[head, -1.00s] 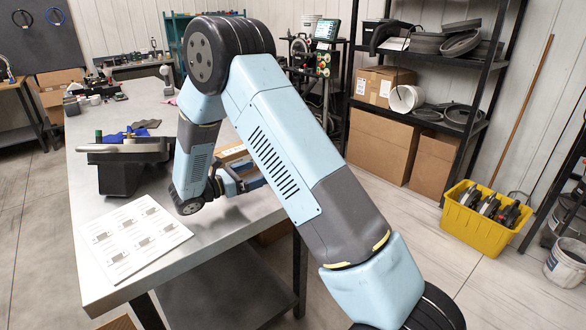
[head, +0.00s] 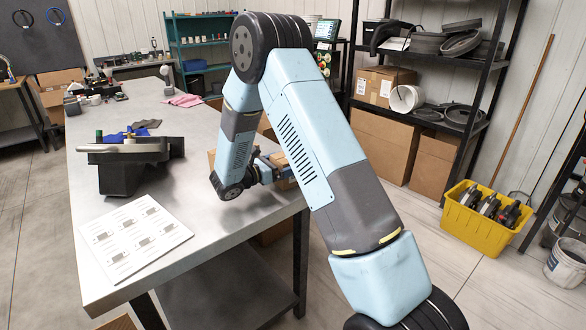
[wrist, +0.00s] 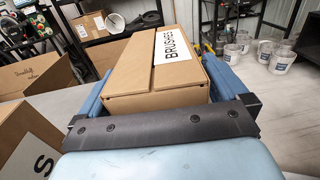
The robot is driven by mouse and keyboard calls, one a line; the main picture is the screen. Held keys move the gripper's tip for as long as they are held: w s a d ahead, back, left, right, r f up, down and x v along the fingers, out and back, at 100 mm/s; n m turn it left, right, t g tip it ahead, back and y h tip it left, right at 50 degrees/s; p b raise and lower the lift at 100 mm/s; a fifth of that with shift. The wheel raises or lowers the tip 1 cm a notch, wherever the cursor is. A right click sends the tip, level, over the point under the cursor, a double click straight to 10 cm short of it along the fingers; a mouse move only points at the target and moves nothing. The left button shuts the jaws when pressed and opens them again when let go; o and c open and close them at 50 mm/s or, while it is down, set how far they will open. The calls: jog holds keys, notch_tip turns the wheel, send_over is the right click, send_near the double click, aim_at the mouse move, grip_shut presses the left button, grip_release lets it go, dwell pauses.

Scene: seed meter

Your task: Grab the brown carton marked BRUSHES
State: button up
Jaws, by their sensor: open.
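The brown carton marked BRUSHES (wrist: 135,75) fills the middle of the wrist view, its white label on the top face. My gripper (wrist: 163,78) is open, with one blue finger on each side of the carton. I cannot tell whether either finger touches it. In the head view my gripper (head: 268,170) is low over the right part of the grey table, and my arm hides most of what is there.
Another brown carton (wrist: 32,140) with a partly seen label stands close at the left of the wrist view. A further carton (wrist: 38,72) lies beyond it. The grey table (head: 185,215) also holds a black device (head: 120,170) and a white sheet (head: 130,240).

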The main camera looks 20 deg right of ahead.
jog(key=shift+x, duration=0.85)
jog(key=c, duration=1.1)
jog(key=shift+r, duration=0.1)
jog(key=shift+c, duration=0.2)
